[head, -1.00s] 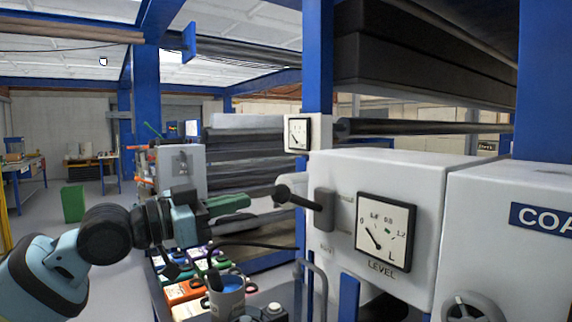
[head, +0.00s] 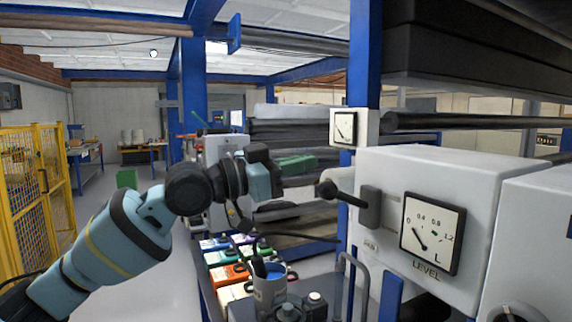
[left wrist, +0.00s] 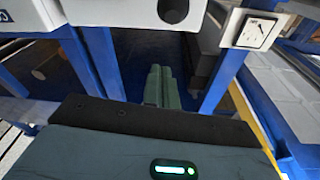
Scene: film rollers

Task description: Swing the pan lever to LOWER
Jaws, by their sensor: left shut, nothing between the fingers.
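The dark lever (head: 349,198) with a round black knob sticks out to the left from a dark mount on the white machine box. It slants slightly, with the knob end higher. Faint labels beside its mount are too small to read. My left gripper (head: 312,161) has green fingers, closed together and empty. In the picture they lie just above and left of the knob; whether they touch it I cannot tell, but they look apart. The left wrist view shows the same fingers (left wrist: 163,85) side by side. My right gripper is not in view.
A LEVEL gauge (head: 432,237) sits on the box right of the lever. A bent grey rail (head: 352,275) stands below it. A cup with blue contents (head: 270,287) and several coloured boxes (head: 228,273) lie below the gripper. A blue post (head: 367,80) rises behind.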

